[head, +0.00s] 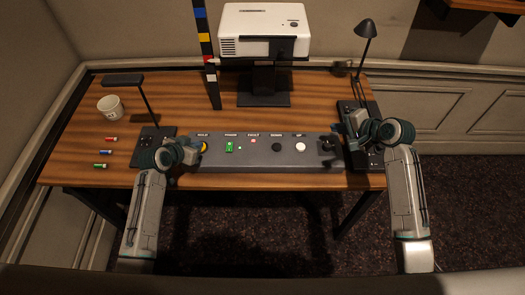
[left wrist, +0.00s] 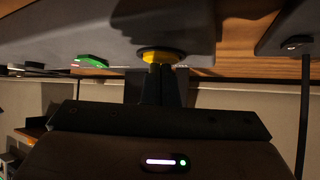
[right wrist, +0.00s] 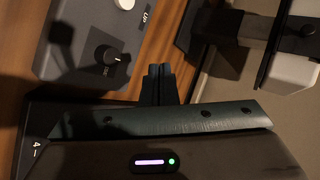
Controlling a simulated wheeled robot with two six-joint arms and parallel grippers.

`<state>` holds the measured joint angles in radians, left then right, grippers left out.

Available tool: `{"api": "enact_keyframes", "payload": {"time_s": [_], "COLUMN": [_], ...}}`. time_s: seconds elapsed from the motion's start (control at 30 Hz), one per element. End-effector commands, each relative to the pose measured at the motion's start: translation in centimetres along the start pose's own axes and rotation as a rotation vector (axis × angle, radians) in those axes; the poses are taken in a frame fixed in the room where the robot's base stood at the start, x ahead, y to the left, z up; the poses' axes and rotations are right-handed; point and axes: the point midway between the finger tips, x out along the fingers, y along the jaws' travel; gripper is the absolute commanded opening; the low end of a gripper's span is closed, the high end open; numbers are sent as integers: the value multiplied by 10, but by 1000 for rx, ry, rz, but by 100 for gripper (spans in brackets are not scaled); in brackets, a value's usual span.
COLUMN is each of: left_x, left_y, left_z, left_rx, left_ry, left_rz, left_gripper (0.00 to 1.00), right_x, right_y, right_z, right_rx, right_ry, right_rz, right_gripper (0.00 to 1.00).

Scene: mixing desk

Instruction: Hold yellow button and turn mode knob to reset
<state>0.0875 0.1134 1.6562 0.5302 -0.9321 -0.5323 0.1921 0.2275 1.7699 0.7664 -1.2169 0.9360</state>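The yellow button (head: 204,147) is at the left end of the grey control panel (head: 265,159). My left gripper (head: 198,149) is beside it. In the left wrist view the closed fingertips (left wrist: 160,68) meet the yellow button (left wrist: 163,56), seemingly touching it; how far it is pressed I cannot tell. The black mode knob (head: 327,145) is at the panel's right end, partly shaded. It shows as a round black knob with a light pointer mark (right wrist: 106,57) in the right wrist view.
The panel also carries a green switch (head: 229,147), a black knob (head: 276,147) and a white button (head: 300,147). A projector (head: 264,33) stands behind. Desk lamps stand at left (head: 124,80) and right (head: 367,32). A white cup (head: 110,107) and several batteries (head: 104,151) lie left.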

Motion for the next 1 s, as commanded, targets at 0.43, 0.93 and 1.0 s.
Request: {"api": "enact_keyframes", "payload": {"time_s": [0.43,0.93,1.0], "left_x": [0,0,0], "left_y": [0,0,0], "left_z": [2,1,1], "left_rx": [-1,0,0], "left_ry": [-3,-2,-2], "left_rz": [1,0,0], "left_gripper": [0,0,0], "right_x": [8,52,53], "right_y": [3,30,33], "right_z": [-8,-33,-24], "right_rx": [67,877,976], "right_ry": [19,386,438], "right_rz": [53,596,652], "right_gripper": [51,51,51]}}
